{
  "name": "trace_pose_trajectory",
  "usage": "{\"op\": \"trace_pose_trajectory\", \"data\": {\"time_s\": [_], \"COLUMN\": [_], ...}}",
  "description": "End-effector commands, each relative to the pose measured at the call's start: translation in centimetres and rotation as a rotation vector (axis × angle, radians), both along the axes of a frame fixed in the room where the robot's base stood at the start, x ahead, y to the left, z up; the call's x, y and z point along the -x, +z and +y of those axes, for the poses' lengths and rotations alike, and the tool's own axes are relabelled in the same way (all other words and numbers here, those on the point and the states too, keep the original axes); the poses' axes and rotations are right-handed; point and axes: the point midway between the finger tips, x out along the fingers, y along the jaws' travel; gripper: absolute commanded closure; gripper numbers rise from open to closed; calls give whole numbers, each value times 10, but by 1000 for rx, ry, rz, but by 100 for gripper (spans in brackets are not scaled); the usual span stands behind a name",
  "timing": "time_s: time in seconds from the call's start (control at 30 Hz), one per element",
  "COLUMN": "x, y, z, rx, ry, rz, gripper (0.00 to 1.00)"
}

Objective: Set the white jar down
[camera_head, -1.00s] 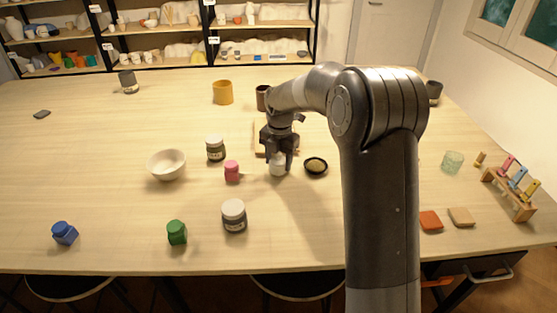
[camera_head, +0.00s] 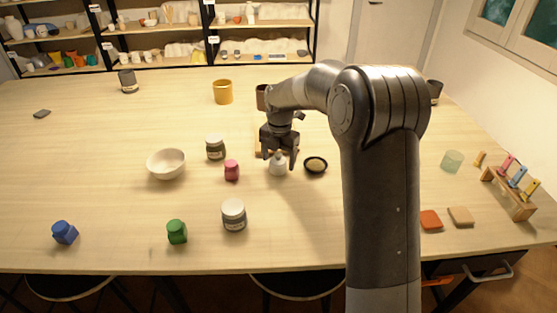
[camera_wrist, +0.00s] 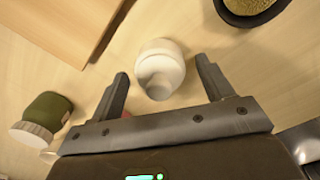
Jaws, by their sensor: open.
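The white jar (camera_head: 278,164) stands on the table between the pink jar and the small dark bowl. My gripper (camera_head: 280,160) is open just above and behind it. In the wrist view the white jar (camera_wrist: 160,70) shows between and beyond the two spread fingertips of my gripper (camera_wrist: 160,82), with a gap on both sides. The jar appears upright and free of the fingers.
A dark bowl of grainy stuff (camera_head: 316,165) is close on the right. A pink jar (camera_head: 232,170), a green-banded jar (camera_head: 215,148) and a cream bowl (camera_head: 167,164) are to the left. A wooden board (camera_wrist: 65,25) lies behind.

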Motion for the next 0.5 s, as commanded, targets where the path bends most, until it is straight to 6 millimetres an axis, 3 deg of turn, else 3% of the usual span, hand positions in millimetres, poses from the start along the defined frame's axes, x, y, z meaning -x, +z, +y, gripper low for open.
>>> {"op": "trace_pose_trajectory", "data": {"time_s": [0.3, 0.5], "x": [0, 1], "y": [66, 99], "z": [-2, -3], "rx": [-1, 0], "ry": [-1, -1], "rz": [-5, -4], "gripper": [27, 27]}}
